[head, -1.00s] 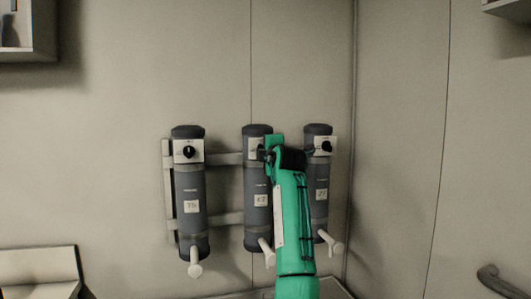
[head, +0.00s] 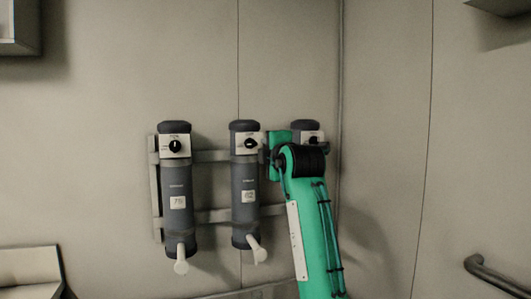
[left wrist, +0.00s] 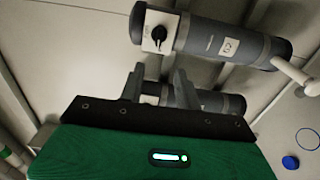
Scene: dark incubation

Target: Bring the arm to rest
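My green left arm rises from the bottom in the head view, its wrist in front of the right canister (head: 306,128). In that view its gripper (head: 267,142) is small and partly hidden, beside the middle canister's knob panel. In the left wrist view the two grey fingers (left wrist: 160,88) stand apart with nothing gripped between them. A grey canister (left wrist: 222,43) with a black knob (left wrist: 159,36) on a white plate lies just beyond the fingertips, apart from them. My right gripper is in neither view.
The left canister (head: 178,195) and middle canister (head: 245,190) hang on a wall rack (head: 155,190), with white spouts below. A handrail (head: 495,278) is at the lower right. Boxes project at both upper corners. The wall above the canisters is clear.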

